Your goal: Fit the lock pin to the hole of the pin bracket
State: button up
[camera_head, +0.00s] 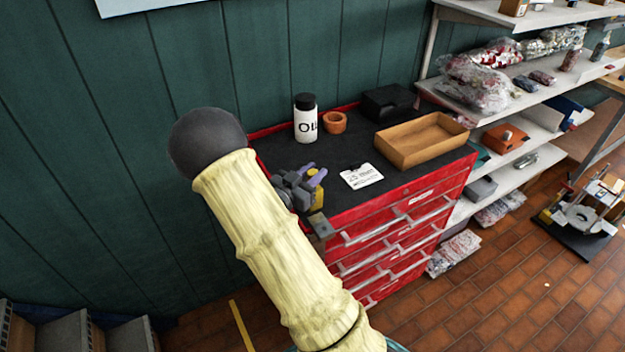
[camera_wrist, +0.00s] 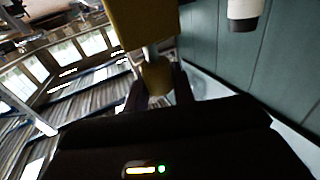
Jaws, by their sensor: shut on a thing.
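My gripper (camera_head: 314,179) is over the left front corner of the red cabinet's black top, partly behind my own arm. In the wrist view its two dark fingers (camera_wrist: 158,84) are shut on the lock pin (camera_wrist: 155,78), of which an olive-yellow part shows between them. A pale shaft runs from this part to a larger yellow block in the picture. In the head view a yellow piece (camera_head: 317,198) shows beside the fingers. A grey plate, seemingly the pin bracket (camera_head: 322,226), juts at the cabinet's front edge just below. Its hole cannot be made out.
On the cabinet top (camera_head: 350,205) stand an oil bottle (camera_head: 305,122), an orange pot (camera_head: 334,123), a black case (camera_head: 389,103) and a cardboard tray (camera_head: 425,160). A white card (camera_head: 361,177) lies right of my gripper. Loaded shelves (camera_head: 520,110) stand at the right.

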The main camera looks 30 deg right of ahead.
notch_tip(320, 180, up, 8)
jog(key=shift+f+b, duration=0.1)
jog(key=shift+b, duration=0.35)
jog(key=shift+w, duration=0.1)
dwell(0.4)
